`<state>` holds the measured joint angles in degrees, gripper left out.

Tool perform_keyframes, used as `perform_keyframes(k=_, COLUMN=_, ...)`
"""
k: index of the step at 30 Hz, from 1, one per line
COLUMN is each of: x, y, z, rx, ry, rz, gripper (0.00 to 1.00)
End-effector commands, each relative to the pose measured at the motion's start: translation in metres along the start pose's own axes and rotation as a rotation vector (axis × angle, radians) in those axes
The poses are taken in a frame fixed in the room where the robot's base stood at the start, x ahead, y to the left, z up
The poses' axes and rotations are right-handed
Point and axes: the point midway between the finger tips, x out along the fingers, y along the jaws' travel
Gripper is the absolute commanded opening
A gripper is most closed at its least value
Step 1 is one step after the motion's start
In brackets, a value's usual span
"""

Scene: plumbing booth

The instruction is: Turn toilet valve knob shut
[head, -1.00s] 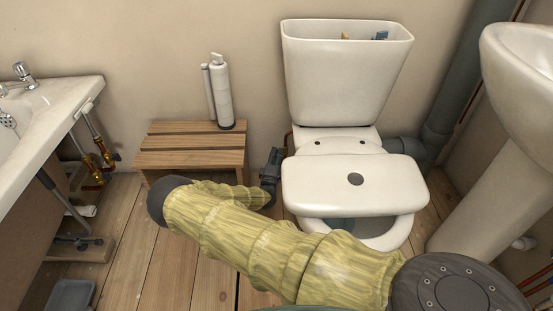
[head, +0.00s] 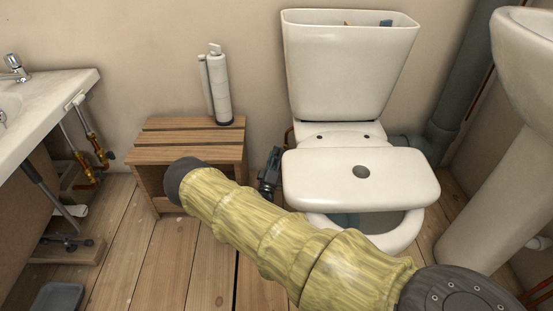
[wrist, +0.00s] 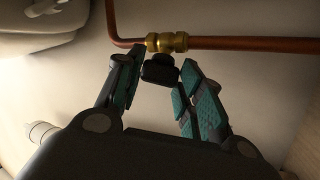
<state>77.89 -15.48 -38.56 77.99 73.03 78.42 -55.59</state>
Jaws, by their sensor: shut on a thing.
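In the wrist view, a brass valve (wrist: 166,42) sits on a copper pipe (wrist: 245,44), with its dark round knob (wrist: 159,70) pointing toward my gripper (wrist: 160,78). The green-padded fingers stand on either side of the knob, closed on it near their tips. In the head view, my gripper (head: 270,172) is low beside the left of the toilet (head: 345,175). The knob and valve cannot be made out there; a bit of copper pipe (head: 289,137) shows behind the gripper.
A bath or basin edge (head: 55,105) is at far left, a pedestal basin (head: 500,180) at right. My forearm crosses in front of the toilet.

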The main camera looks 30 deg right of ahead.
Motion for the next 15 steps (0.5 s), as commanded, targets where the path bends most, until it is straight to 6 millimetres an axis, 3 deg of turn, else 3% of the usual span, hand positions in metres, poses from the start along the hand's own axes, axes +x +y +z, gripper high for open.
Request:
perform_keyframes(k=10, x=-0.0005, y=-0.0009, z=-0.0027, rx=0.005, ry=0.003, rz=0.0, gripper=0.14)
perform_keyframes(k=11, x=-0.0005, y=-0.0009, z=-0.0027, rx=0.005, ry=0.003, rz=0.0, gripper=0.39)
perform_keyframes(k=14, x=-0.0004, y=-0.0007, z=-0.0022, rx=0.004, ry=0.002, rz=0.0, gripper=0.57)
perform_keyframes(k=15, x=-0.0002, y=-0.0005, z=-0.0016, rx=0.004, ry=0.002, rz=0.001, gripper=0.59)
